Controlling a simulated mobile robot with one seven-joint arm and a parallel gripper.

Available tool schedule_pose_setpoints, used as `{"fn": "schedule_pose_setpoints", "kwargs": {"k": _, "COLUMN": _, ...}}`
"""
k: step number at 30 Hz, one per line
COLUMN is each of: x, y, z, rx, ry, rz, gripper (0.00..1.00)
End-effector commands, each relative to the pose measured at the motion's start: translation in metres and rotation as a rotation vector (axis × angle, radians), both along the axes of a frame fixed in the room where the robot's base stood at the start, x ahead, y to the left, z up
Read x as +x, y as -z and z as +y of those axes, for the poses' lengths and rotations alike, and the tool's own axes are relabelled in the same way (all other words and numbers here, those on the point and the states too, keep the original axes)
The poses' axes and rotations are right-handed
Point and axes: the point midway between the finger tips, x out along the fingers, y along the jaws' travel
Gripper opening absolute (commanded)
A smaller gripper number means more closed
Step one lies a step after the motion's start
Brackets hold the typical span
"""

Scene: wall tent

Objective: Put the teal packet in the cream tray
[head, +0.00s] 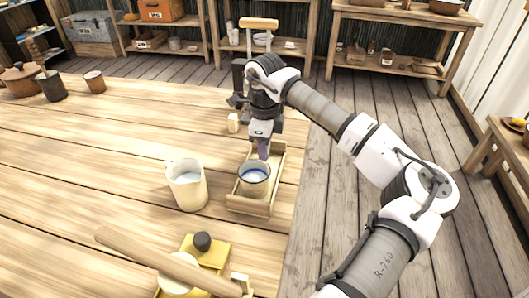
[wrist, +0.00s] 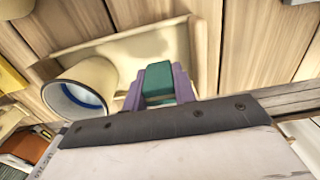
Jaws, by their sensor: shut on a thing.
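The teal packet (wrist: 158,82) is between the purple fingers of my gripper (wrist: 160,88) in the wrist view. My gripper (head: 262,150) is shut on it, over the far part of the cream tray (head: 277,170). The tray also shows in the wrist view (wrist: 130,42), behind the packet. I cannot make out the packet in the head view, nor tell whether it touches the tray floor. A cream cup with a blue inner rim (head: 253,182) appears to stand in the near part of the tray; it also shows in the wrist view (wrist: 80,88).
A cream pitcher (head: 187,186) stands just left of the tray. A rolling pin (head: 160,258) and a yellow stand with a dark knob (head: 205,252) lie at the near edge. A small cream block (head: 233,122) is beyond the tray. The table's left middle is clear.

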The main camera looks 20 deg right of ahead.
Motion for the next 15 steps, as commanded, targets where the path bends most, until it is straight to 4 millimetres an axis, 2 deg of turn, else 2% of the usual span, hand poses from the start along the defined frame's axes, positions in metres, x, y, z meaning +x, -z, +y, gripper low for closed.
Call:
{"fn": "schedule_pose_setpoints", "kwargs": {"k": 3, "x": 0.000, "y": 0.019, "z": 0.000, "rx": 0.003, "ry": 0.000, "rz": 0.001, "gripper": 0.05}}
{"fn": "schedule_pose_setpoints", "kwargs": {"k": 5, "x": 0.000, "y": 0.023, "z": 0.000, "rx": 0.001, "ry": 0.000, "rz": 0.000, "gripper": 0.05}}
{"fn": "schedule_pose_setpoints", "kwargs": {"k": 15, "x": 0.000, "y": 0.028, "z": 0.000, "rx": 0.000, "ry": 0.000, "rz": 0.000, "gripper": 0.05}}
